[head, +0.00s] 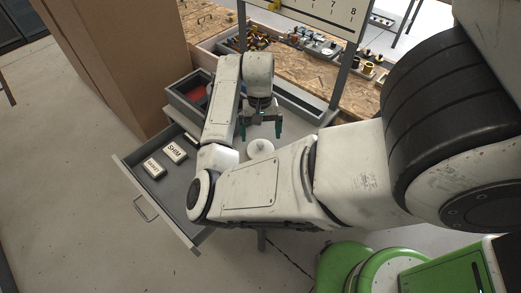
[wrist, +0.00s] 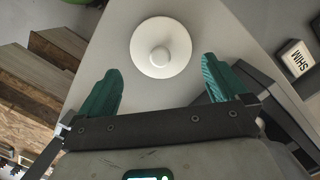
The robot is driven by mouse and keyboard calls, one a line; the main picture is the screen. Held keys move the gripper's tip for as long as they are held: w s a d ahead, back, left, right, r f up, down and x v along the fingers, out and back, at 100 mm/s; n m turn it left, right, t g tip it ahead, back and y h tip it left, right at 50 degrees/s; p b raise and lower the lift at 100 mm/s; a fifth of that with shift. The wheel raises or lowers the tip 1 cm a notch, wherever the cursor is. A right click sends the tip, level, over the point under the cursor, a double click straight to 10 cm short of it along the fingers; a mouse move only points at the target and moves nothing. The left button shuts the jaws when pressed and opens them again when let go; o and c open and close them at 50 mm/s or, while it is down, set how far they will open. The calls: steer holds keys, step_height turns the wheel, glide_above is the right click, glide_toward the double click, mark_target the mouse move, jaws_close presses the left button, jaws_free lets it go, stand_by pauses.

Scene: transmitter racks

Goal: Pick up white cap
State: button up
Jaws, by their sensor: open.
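The white cap (wrist: 160,47) is a round white disc with a small raised knob at its centre. In the wrist view it lies on a pale grey surface, just beyond and between my fingertips. In the head view the cap (head: 260,147) shows just below my gripper, its lower part hidden by my arm. My gripper (head: 260,127) has teal fingers spread apart with nothing between them; it also shows in the wrist view (wrist: 160,68). No contact with the cap is visible.
An open grey drawer (head: 130,172) holds two pale labelled blocks, one the SHIM block (head: 174,151). A grey bin (head: 183,92) with something red stands left of my arm. A wooden bench (head: 290,68) with small parts lies behind. A tall cardboard box (head: 120,60) stands at left.

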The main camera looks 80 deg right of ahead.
mark_target(260, 142)
steer(key=shift+s+a+f+p, duration=0.1)
steer(key=shift+a+f+p, duration=0.15)
steer(key=shift+f, duration=1.05)
steer(key=shift+a+f+p, duration=0.15)
steer(key=shift+a+f, duration=0.15)
steer(key=shift+f, duration=1)
steer(key=shift+c, duration=0.5)
steer(key=c, duration=0.6)
steer(key=shift+c, duration=0.3)
steer(key=shift+r, duration=0.1)
steer(key=shift+r, duration=0.55)
steer(key=s+d+r, duration=0.9)
steer(key=r, duration=0.2)
steer(key=shift+s+d+r, duration=0.35)
steer(key=shift+s, duration=0.05)
